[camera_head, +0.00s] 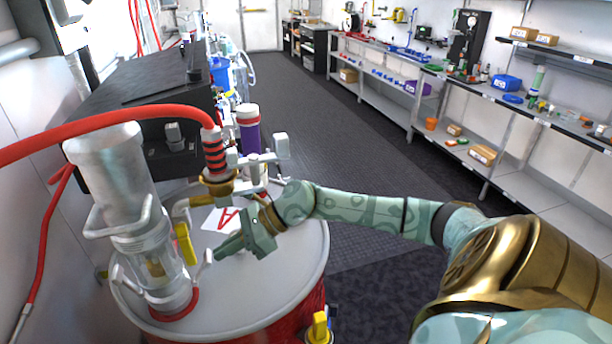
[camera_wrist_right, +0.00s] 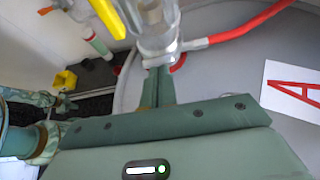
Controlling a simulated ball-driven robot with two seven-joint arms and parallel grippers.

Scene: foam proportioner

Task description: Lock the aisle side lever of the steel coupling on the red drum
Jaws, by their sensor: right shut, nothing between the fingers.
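The red drum (camera_head: 312,298) has a grey lid and stands in the lower left of the head view. A clear cylinder (camera_head: 143,215) stands on the lid. At its base is the steel coupling (camera_head: 165,296), which also shows in the wrist view (camera_wrist_right: 158,52). A small pale lever (camera_head: 205,264) sticks up and out from the coupling's right, aisle side; I cannot tell whether it is locked. My right gripper (camera_head: 224,250) is shut and empty, just right of this lever. In the wrist view its fingers (camera_wrist_right: 158,88) point toward the coupling.
A red hose (camera_head: 110,118) ends at a brass fitting (camera_head: 218,182) behind my gripper. A yellow handle (camera_head: 185,244) hangs beside the cylinder. A card with a red A (camera_head: 222,219) lies on the lid. The aisle floor (camera_head: 345,135) is clear; shelves line the right.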

